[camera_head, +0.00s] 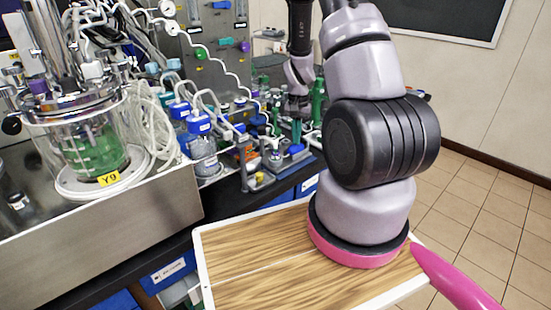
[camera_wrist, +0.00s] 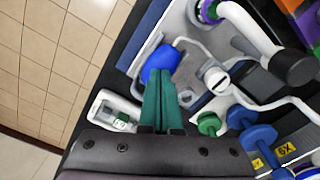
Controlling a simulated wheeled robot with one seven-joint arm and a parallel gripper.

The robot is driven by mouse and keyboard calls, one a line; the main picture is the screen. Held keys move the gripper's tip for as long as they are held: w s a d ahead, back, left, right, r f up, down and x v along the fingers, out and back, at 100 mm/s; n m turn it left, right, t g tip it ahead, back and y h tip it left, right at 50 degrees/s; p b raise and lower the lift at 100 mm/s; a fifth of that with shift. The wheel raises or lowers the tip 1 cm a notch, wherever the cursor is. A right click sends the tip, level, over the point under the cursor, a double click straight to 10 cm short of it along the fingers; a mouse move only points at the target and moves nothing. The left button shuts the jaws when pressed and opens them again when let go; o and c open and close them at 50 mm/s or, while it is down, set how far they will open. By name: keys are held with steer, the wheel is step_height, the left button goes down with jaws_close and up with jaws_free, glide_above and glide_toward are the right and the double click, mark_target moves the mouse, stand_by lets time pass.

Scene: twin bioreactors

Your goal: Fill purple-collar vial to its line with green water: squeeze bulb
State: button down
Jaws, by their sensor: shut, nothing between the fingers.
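My gripper (camera_head: 296,131) points down over the cluttered bench at centre. In the wrist view its two green fingers (camera_wrist: 161,78) are together, with nothing seen between them. A blue rounded part (camera_wrist: 160,63), possibly the bulb, lies right at the fingertips; I cannot tell whether they touch it. A purple ring (camera_wrist: 209,11) shows at the top of the wrist view, beside a white tube; I cannot tell whether it is the vial's collar. Green liquid (camera_head: 95,152) stands in the glass vessel labelled Y9 at left. The vial's fill line and level cannot be made out.
Blue-capped bottles (camera_head: 203,143) with looping tubes stand left of my gripper. In the wrist view a white tube with a black end (camera_wrist: 293,66), a green knob (camera_wrist: 208,123) and a blue knob (camera_wrist: 258,137) crowd the right. Tiled floor (camera_wrist: 50,60) lies left, beyond the bench edge.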

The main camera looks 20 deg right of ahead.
steer(key=shift+f, duration=0.65)
stand_by(1.1)
steer(key=shift+r, duration=1.5)
steer(key=shift+r, duration=2.5)
